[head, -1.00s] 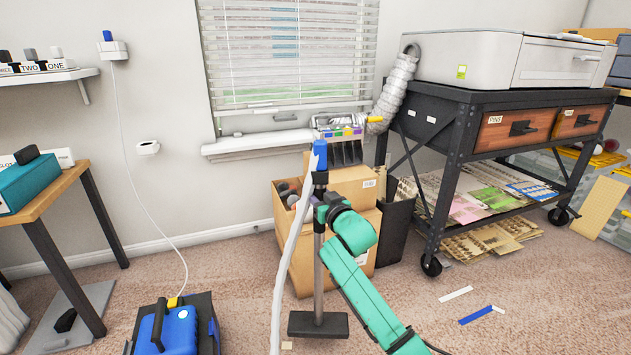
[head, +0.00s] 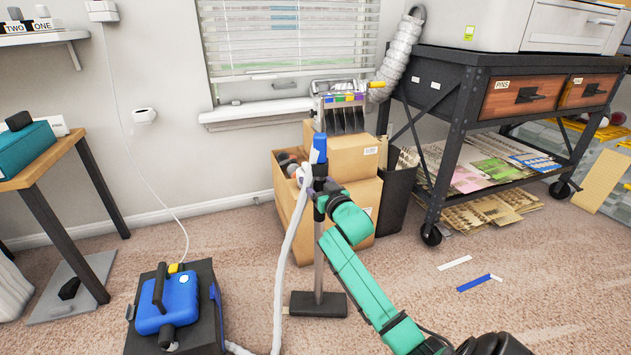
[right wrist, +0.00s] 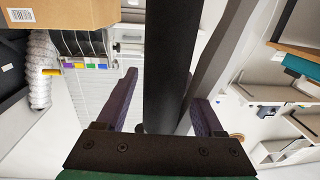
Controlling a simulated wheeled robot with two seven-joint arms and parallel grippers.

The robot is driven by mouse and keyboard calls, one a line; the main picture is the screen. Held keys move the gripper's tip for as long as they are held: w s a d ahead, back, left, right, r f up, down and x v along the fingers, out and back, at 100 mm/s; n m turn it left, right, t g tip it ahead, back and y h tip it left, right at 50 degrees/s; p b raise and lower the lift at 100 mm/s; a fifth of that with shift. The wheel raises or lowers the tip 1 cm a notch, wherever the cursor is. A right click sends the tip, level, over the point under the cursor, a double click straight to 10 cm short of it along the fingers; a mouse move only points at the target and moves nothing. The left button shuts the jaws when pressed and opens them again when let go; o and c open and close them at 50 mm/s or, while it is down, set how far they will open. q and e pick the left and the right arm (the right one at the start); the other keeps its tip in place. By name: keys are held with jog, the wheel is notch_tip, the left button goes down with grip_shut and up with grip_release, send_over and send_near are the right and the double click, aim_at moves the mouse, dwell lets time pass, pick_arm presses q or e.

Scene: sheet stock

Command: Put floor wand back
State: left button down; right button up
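The floor wand (head: 319,262) stands upright in the head view, with a blue top (head: 319,148), a grey tube and a dark flat foot (head: 318,304) at the carpet. A pale hose (head: 287,260) hangs down beside it. My right gripper (head: 322,188) is at the upper tube, below the blue top. In the right wrist view, the dark tube (right wrist: 168,60) runs between the two purple fingers of my right gripper (right wrist: 164,90); a gap shows at the left finger, so it looks open around the tube. My left gripper is out of view.
A blue machine (head: 168,303) on a dark box stands on the carpet at left. Cardboard boxes (head: 345,200) and a dark bin (head: 399,205) are behind the wand. A wheeled metal cart (head: 461,150) stands at right, a wooden table (head: 45,160) at left. Blue and white strips (head: 474,283) lie on open carpet.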

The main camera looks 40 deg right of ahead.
jog(key=p+v, duration=0.4)
jog(key=v, duration=0.8)
jog(key=s+a+f+n+g+y, duration=0.25)
jog(key=a+f+y, duration=0.35)
jog(key=a+f, duration=0.75)
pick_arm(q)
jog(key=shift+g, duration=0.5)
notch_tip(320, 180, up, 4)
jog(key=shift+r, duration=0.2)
pick_arm(e)
jog(key=s+a+f+g+y, duration=0.1)
jog(key=s+a+f, duration=0.1)
jog(key=s+a, duration=0.2)
jog(key=s+a+f+n+g+y, duration=0.1)
jog(key=s+a+f+y, duration=0.1)
jog(key=a, duration=0.8)
jog(key=s+a+f+n+g+y, duration=0.1)
jog(key=s+a+f+y, duration=0.1)
jog(key=s+a+f, duration=0.2)
jog(key=s+a, duration=0.2)
jog(key=a, duration=0.2)
jog(key=shift+s+g, duration=0.3)
jog(key=shift+g, duration=0.05)
